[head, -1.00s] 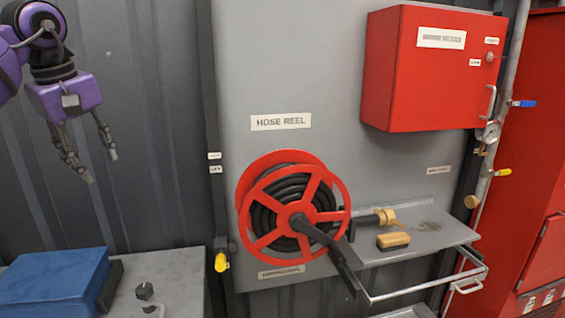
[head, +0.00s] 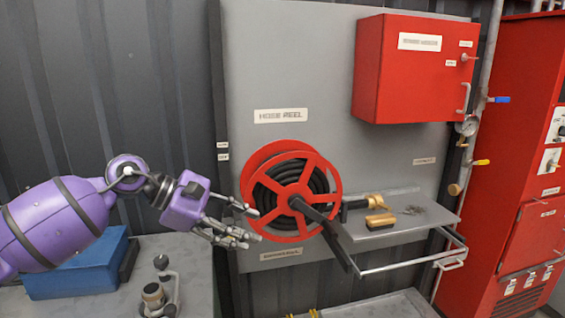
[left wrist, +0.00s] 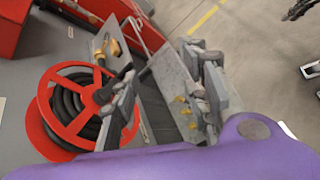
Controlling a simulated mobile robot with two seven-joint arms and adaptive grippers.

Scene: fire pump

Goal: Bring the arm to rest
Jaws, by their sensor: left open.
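My left gripper (head: 253,224) is on a purple arm that comes in from the left in the head view. Its fingers point right, apart and empty, in front of the lower left of the red hose reel (head: 331,188). I cannot tell whether a finger touches the reel. In the left wrist view my left gripper (left wrist: 165,100) has its two fingers spread, with the hose reel (left wrist: 42,105) to the left. My right gripper does not show clearly in the head view.
A red cabinet (head: 400,90) hangs on the grey panel. A blue box (head: 75,275) stands on a bench at lower left. Pipes and valves run along the right.

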